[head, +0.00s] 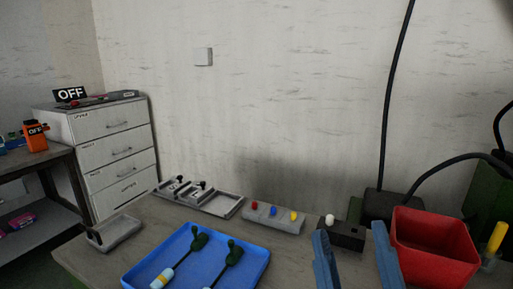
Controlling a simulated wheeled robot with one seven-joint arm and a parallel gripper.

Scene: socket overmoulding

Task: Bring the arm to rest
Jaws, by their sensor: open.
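My gripper (350,238) shows at the bottom right of the head view as two blue fingers standing apart. The gap between them is empty, with the bench and a dark block behind it. The fingers point upward in the picture, in front of the bench's back part. The rest of my arm is out of view below the frame.
A red bin (435,225) stands close right of the fingers. A dark block with a white knob (347,235) and a grey block with coloured knobs (273,220) stand behind. Drawers (115,150) stand left.

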